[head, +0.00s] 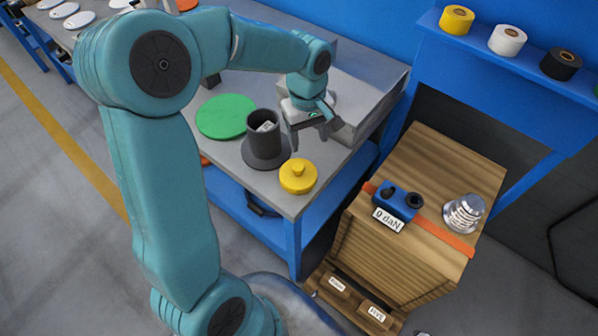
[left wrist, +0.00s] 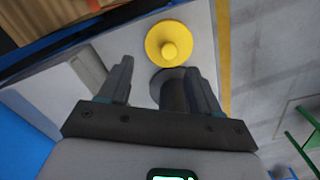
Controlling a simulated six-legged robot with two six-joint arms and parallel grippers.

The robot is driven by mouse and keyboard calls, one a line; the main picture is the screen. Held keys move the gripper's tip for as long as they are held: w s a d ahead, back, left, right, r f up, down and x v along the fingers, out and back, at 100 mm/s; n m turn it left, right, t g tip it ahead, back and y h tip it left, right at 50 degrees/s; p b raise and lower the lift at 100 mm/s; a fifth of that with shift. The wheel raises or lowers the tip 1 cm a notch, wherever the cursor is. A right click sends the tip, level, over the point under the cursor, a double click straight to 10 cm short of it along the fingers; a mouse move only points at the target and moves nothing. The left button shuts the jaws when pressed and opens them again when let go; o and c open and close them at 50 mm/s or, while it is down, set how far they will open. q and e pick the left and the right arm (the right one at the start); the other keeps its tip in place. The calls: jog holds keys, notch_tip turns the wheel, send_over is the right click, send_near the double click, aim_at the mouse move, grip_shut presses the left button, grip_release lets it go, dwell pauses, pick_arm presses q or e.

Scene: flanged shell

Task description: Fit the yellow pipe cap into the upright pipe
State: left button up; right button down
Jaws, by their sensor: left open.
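The yellow pipe cap (head: 298,176) lies on the grey table near its front corner, with its round knob up. It also shows in the left wrist view (left wrist: 168,42), beyond the fingertips. The upright pipe (head: 262,143) is dark grey, stands on a round flange just behind the cap, and has an open top with a white label inside. In the left wrist view the pipe (left wrist: 172,92) is partly hidden by a finger. My left gripper (head: 309,142) is open and empty above the table, right of the pipe and behind the cap. My right gripper is not in view.
A green disc (head: 226,116) lies left of the pipe. A grey box (head: 350,108) stands behind my left gripper. A wooden crate (head: 420,215) to the right bears a blue device (head: 397,199) and a metal piece (head: 463,213). Tape rolls (head: 507,40) sit on a blue shelf.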

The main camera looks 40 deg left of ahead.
pick_arm(q)
jog(key=a+r+n, duration=0.1)
jog(key=a+r, duration=0.1)
jog(key=a, duration=0.1)
send_over(298, 165)
jog(key=shift+y, duration=0.3)
notch_tip(298, 165, down, 10)
jog(key=shift+a+r, duration=0.1)
jog(key=shift+s+f+p, duration=0.15)
jog(key=shift+f+p, duration=0.3)
jog(key=shift+f, duration=0.15)
notch_tip(298, 165, down, 4)
jog(key=shift+f+p, duration=0.2)
jog(key=shift+p, duration=0.15)
jog(key=c, duration=1.1)
